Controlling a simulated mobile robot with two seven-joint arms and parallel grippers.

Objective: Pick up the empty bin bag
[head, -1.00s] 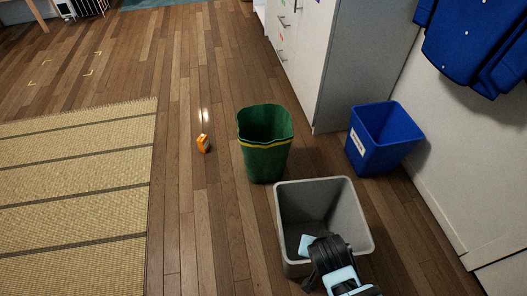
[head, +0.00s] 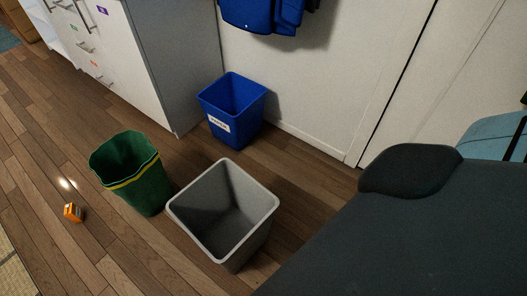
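A green bag-like container (head: 145,190) with a yellow band below its rim stands upright and open on the wooden floor at the left. It looks like the bin bag; its bottom inside is hidden. A grey square bin (head: 245,238) stands open just right of it, and I see nothing inside except shadow. Neither of my grippers shows in the head view.
A blue bin (head: 245,128) with a white label stands by the wall, beside the white cabinet (head: 185,60). A small orange box (head: 73,212) lies on the floor at left. Blue clothing (head: 262,14) hangs above. A large dark shape fills the lower right.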

